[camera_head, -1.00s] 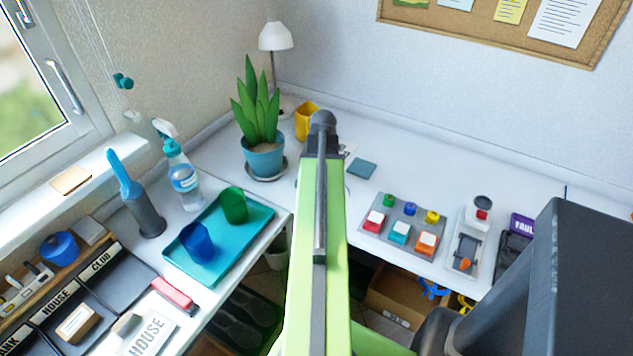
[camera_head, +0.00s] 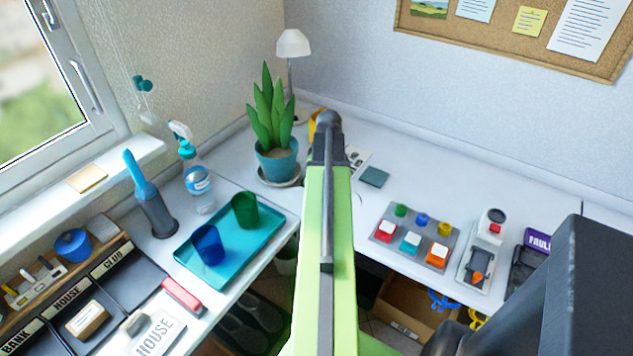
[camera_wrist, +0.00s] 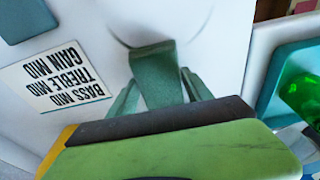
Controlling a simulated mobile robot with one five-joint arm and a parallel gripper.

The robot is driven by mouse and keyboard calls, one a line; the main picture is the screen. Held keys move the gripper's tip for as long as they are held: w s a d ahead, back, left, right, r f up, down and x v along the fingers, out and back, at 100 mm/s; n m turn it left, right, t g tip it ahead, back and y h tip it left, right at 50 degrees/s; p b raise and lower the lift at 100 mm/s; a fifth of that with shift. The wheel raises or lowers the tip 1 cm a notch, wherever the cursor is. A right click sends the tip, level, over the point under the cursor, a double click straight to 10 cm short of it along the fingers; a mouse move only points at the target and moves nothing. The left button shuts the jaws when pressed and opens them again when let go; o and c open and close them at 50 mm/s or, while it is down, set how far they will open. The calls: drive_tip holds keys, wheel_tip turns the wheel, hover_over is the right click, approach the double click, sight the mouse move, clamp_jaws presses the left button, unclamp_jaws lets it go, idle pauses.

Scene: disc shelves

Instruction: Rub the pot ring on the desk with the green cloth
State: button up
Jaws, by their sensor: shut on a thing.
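The green cloth (camera_wrist: 152,66) shows in the wrist view as a dark green folded piece, with narrow flaps on both sides. My gripper (camera_wrist: 156,98) is shut on it. The cloth's far end lies over the lower edge of the pot ring (camera_wrist: 122,41), a faint grey arc on the white desk (camera_wrist: 225,50). I cannot tell how firmly the cloth touches the desk. In the head view my arm hides the gripper, the cloth and most or all of the ring.
A printed card (camera_wrist: 58,85) and a teal square (camera_head: 374,177) lie near the ring. A teal tray (camera_head: 232,262) holds two cups. A button panel (camera_head: 417,236) lies right.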

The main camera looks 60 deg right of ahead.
drive_tip(key=shift+s+a, duration=0.15)
drive_tip(key=shift+s, duration=5.95)
drive_tip(key=shift+r, duration=0.1)
wheel_tip(320, 180, up, 6)
drive_tip(key=p, duration=0.6)
drive_tip(key=shift+w, duration=0.1)
wheel_tip(320, 180, up, 3)
drive_tip(key=p, duration=0.3)
